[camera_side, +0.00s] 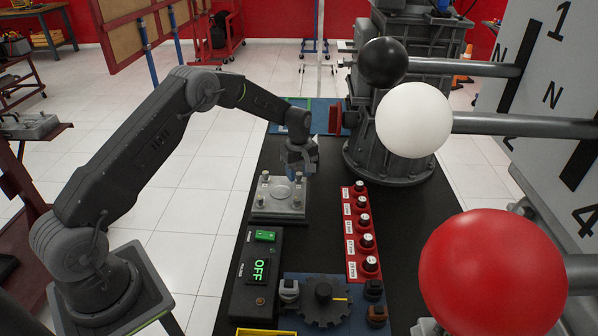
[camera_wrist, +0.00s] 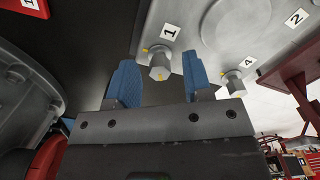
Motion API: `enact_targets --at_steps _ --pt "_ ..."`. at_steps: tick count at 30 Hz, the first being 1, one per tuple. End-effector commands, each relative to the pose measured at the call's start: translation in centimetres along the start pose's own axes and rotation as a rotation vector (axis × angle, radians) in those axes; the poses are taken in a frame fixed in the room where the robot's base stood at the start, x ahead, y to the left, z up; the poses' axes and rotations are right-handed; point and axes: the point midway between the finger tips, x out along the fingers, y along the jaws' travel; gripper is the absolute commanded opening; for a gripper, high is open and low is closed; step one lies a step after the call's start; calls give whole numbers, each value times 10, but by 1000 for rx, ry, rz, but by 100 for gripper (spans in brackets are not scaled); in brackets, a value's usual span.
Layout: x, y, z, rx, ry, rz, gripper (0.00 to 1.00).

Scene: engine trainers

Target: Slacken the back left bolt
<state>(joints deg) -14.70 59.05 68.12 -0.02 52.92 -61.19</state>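A grey metal plate (camera_side: 277,213) with a bolt at each corner and a round central recess lies on the black bench. The back left bolt (camera_side: 265,176) stands upright in the side view. My gripper (camera_side: 291,172) is above the plate's back edge, nearer its back right corner. In the wrist view my gripper (camera_wrist: 160,68) has its two blue fingers apart. A hex bolt (camera_wrist: 160,64) beside label 1 appears between them, with no contact visible. Another bolt (camera_wrist: 232,84) by label 4 is right of the fingers. The fingers partly hide the back right bolt in the side view.
A red strip with several black knobs (camera_side: 361,231) lies right of the plate. A black switch box reading OFF (camera_side: 258,272) and a dark gear (camera_side: 323,300) lie in front. A large grey machine base (camera_side: 388,165) stands behind right. Red, white and black balls fill the right foreground.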

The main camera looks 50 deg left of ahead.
Motion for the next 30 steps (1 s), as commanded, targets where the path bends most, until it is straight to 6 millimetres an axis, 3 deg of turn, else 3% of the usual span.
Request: enact_targets --at_steps 7,11,24,30 --pt "-3 0 0 1 1 2 46" --pt "-16 1 -1 1 3 4 46" --pt "-108 1 0 0 3 5 46" --pt "-132 0 0 0 1 2 46"
